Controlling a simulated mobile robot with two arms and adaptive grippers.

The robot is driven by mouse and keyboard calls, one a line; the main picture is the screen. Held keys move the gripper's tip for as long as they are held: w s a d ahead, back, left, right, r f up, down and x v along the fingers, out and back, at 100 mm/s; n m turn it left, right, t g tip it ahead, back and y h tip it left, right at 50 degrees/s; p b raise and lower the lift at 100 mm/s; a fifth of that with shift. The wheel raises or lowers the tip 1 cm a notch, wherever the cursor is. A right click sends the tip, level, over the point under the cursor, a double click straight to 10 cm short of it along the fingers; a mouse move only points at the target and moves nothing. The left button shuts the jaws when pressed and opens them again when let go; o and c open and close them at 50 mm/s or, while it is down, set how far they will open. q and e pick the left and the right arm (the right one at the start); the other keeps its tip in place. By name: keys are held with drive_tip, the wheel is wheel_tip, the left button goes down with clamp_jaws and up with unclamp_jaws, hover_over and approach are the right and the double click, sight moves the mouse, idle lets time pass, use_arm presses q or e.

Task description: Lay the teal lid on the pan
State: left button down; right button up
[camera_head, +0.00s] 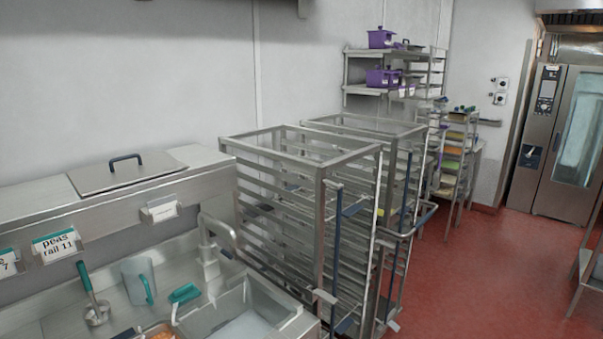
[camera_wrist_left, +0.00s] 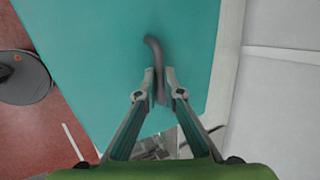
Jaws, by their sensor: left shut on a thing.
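The teal lid (camera_wrist_left: 105,50) fills much of the left wrist view as a broad flat teal sheet with a curved dark grey handle (camera_wrist_left: 154,50). My left gripper (camera_wrist_left: 161,82) is shut on this handle, its fingertips on either side of the bar. The lid's far edge runs beyond the top of that view. Neither the teal lid nor my left gripper shows in the head view. I cannot make out the pan for certain in either view. My right gripper is in neither view.
In the head view, a steel lid with a blue handle (camera_head: 125,172) lies on the counter at left. A jug (camera_head: 139,281) and a sink (camera_head: 240,315) are in front. Steel racks (camera_head: 300,134) stand in the middle. Red floor (camera_head: 480,270) is clear at right.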

use_arm(q)
drive_tip(key=shift+w+d, duration=0.6)
drive_tip(key=shift+w, duration=0.1)
drive_tip(key=shift+w+d, duration=0.4)
drive_tip(key=shift+w, duration=0.2)
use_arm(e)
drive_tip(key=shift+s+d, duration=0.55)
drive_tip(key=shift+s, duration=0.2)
use_arm(q)
drive_tip(key=shift+s+a, duration=0.15)
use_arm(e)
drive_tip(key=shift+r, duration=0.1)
